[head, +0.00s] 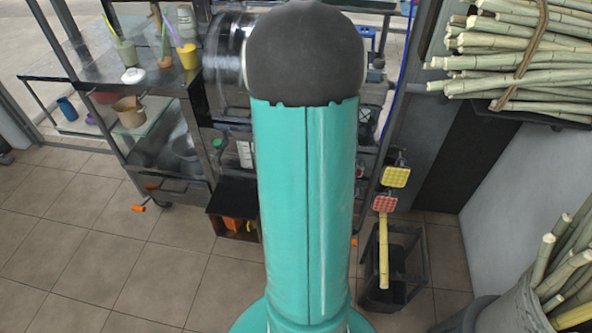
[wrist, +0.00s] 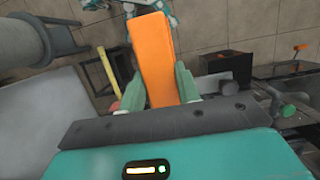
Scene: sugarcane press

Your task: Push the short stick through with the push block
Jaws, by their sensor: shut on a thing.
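My gripper (wrist: 158,86) is shut on an orange block (wrist: 151,52), which I take to be the push block. The block sticks out beyond the two green fingers in the wrist view. A short yellow stick (head: 384,255) hangs near upright below a red pad (head: 385,203) in the head view, right of my arm. What seems to be the same stick shows in the wrist view (wrist: 108,75), left of the block and apart from it. My arm hides the gripper, the block and the middle of the press in the head view.
A metal cart (head: 130,75) with cups stands at the left. A yellow pad (head: 396,177) is above the red one. Bundled cane (head: 520,60) lies on a rack at the right, and a bin (head: 530,310) of cane stands below. Tiled floor is clear at lower left.

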